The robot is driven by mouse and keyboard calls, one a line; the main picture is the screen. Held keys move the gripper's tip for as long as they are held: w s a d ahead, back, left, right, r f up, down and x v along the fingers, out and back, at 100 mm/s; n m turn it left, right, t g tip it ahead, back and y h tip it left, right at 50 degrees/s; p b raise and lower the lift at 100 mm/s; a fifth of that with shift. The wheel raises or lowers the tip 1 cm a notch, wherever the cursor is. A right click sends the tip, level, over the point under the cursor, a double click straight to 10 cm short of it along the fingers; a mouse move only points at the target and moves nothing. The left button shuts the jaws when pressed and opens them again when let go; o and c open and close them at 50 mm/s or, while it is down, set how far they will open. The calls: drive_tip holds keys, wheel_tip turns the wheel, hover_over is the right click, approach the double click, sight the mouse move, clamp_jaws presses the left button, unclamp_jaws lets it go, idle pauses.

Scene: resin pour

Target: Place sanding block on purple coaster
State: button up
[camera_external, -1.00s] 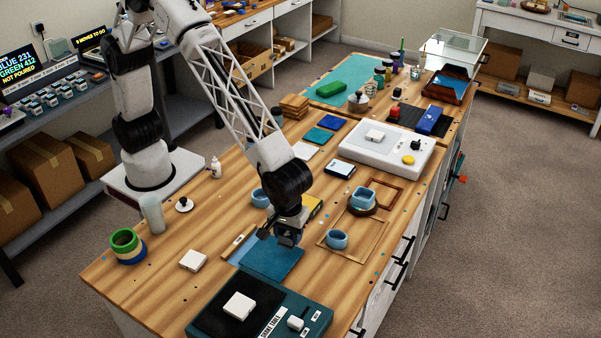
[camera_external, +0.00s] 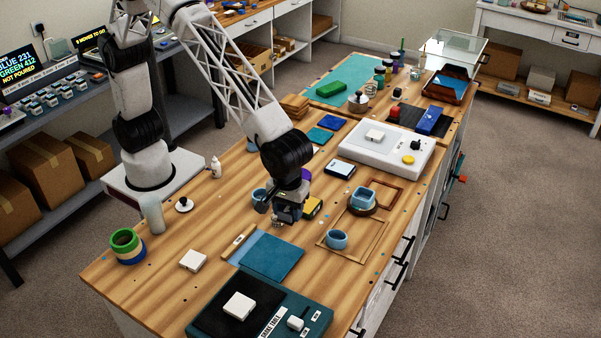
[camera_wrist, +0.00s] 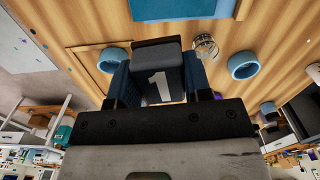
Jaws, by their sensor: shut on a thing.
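My gripper (camera_external: 287,215) is above the middle of the wooden bench, beyond the far edge of the teal mat. In the wrist view my gripper (camera_wrist: 160,75) is shut on a dark grey block with a white "1" (camera_wrist: 158,73), which I take to be the sanding block. The block sits between the two blue fingers; in the external view it is hard to separate from the gripper. A small purple patch (camera_external: 305,173) shows beside my wrist; I cannot tell whether it is the purple coaster, which is not clearly visible elsewhere.
The teal mat (camera_external: 272,258) lies clear in front. A white panel machine (camera_external: 385,152) and dark blue tile (camera_external: 331,122) are farther back.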

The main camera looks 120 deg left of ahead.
drive_tip(key=s+a+r, duration=0.1)
drive_tip(key=s+a, duration=1.2)
drive_tip(key=a, duration=0.2)
drive_tip(key=s+a+f+m, duration=0.1)
drive_tip(key=s+a, duration=0.4)
drive_tip(key=s, duration=0.3)
drive_tip(key=s+a+f, duration=0.1)
drive_tip(key=s+a, duration=0.3)
drive_tip(key=s, duration=0.5)
drive_tip(key=shift+w+a+f, duration=0.1)
drive_tip(key=shift+w+f, duration=0.1)
drive_tip(key=shift+f, duration=0.9)
drive_tip(key=shift+w+a+f, duration=0.1)
drive_tip(key=shift+w+f, duration=0.05)
drive_tip(key=shift+f, duration=0.9)
drive_tip(key=w+a, duration=0.1)
drive_tip(key=w, duration=0.4)
drive_tip(key=w+a+f, duration=0.1)
drive_tip(key=w, duration=0.4)
drive_tip(key=w+a, duration=0.1)
drive_tip(key=w, duration=0.4)
drive_tip(key=shift+w+f, duration=0.25)
drive_tip(key=shift+w, duration=0.15)
drive_tip(key=shift+f, duration=1.75)
drive_tip(key=shift+f, duration=0.1)
